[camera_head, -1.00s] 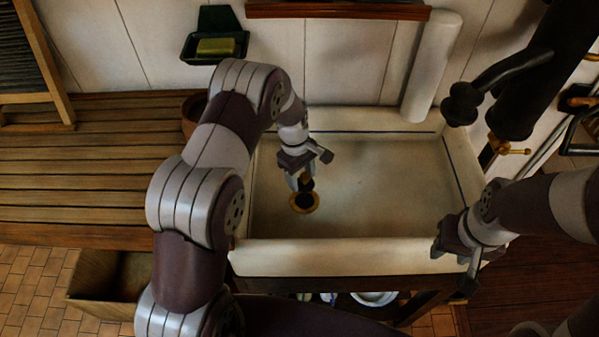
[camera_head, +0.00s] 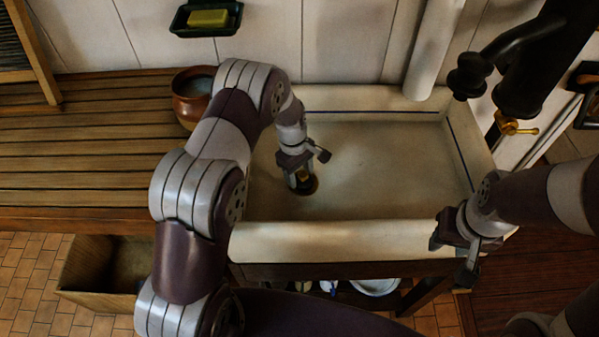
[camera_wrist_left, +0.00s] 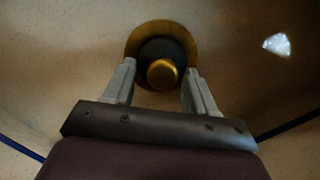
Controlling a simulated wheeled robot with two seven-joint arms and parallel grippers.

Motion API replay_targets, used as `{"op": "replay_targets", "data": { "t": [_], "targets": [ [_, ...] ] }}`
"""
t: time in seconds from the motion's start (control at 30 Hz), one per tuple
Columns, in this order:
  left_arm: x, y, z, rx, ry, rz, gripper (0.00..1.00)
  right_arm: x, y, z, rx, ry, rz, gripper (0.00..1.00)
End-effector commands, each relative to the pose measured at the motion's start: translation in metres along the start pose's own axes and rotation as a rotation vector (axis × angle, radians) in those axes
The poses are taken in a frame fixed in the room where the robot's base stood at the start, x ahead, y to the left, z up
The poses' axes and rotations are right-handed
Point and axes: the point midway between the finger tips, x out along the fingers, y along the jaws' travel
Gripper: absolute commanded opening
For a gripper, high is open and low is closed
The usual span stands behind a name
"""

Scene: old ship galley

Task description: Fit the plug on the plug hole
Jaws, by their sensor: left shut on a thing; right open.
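The plug (camera_wrist_left: 160,50) has a dark round body and a brass knob; in the left wrist view it lies between my left fingers. My left gripper (camera_head: 301,187) is shut on it, low over the sink floor; it also shows in the left wrist view (camera_wrist_left: 161,82). The plug hole's brass ring (camera_wrist_left: 135,42) shows around the far side of the plug. In the head view the gripper mostly covers the ring. I cannot tell whether the plug sits in the hole or just above it. My right gripper (camera_head: 453,260) is open and empty at the sink's front right corner.
The white sink (camera_head: 400,160) has raised walls all round, and its right half is clear. A clay pot (camera_head: 190,105) stands on the slatted wooden counter (camera_head: 90,150) at left. A black pump (camera_head: 525,80) with a brass tap (camera_head: 515,127) stands at right.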

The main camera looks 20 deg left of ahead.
Motion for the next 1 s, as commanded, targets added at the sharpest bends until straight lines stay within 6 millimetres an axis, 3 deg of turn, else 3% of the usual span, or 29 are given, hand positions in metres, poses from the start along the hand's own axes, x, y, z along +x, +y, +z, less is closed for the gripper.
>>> {"op": "replay_targets", "data": {
  "t": [1.0],
  "targets": [
    [0.012, 0.0, -0.002, 0.0, 0.0, 0.0, 0.23, 0.008, 0.0, 0.001, 0.0, 0.0, 0.0, 0.43]
  ]
}}
